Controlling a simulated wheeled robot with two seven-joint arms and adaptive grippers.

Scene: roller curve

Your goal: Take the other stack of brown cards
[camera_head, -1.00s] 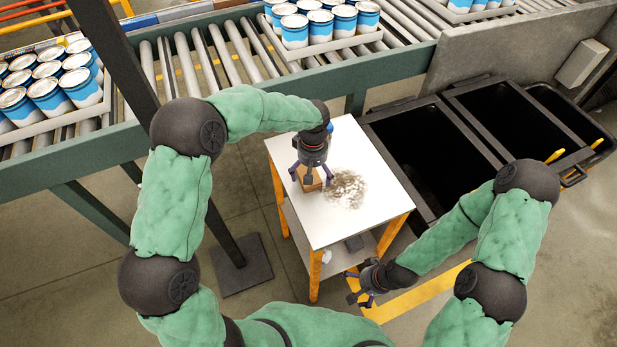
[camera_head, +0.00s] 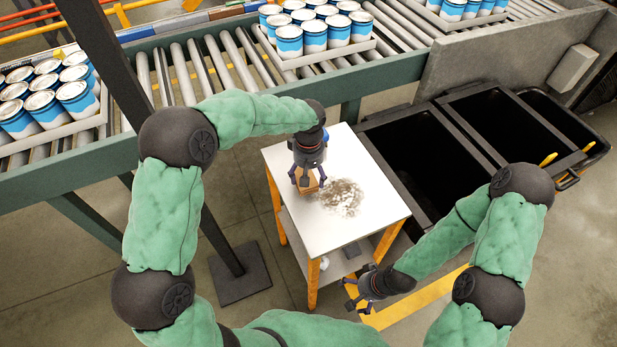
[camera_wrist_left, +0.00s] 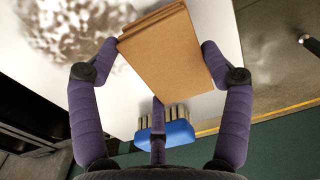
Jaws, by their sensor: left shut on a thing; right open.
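The stack of brown cards (camera_wrist_left: 165,55) is between the fingers of my left gripper (camera_wrist_left: 160,60) in the left wrist view. In the head view the brown stack (camera_head: 308,183) shows only partly below my left gripper (camera_head: 307,180), over the white table top (camera_head: 365,225). Whether it touches the table is hard to tell. My left gripper is shut on it. My right gripper (camera_head: 362,292) is open and empty, low beside the table's front right corner. No second brown stack shows clearly.
A blue brush (camera_wrist_left: 170,137) lies on the table beyond the stack. Dark debris (camera_head: 342,198) is spread on the table top. Black bins (camera_head: 425,160) stand at the right. A roller conveyor (camera_head: 215,65) carries trays of cans behind. A lower shelf (camera_head: 335,265) sits under the table.

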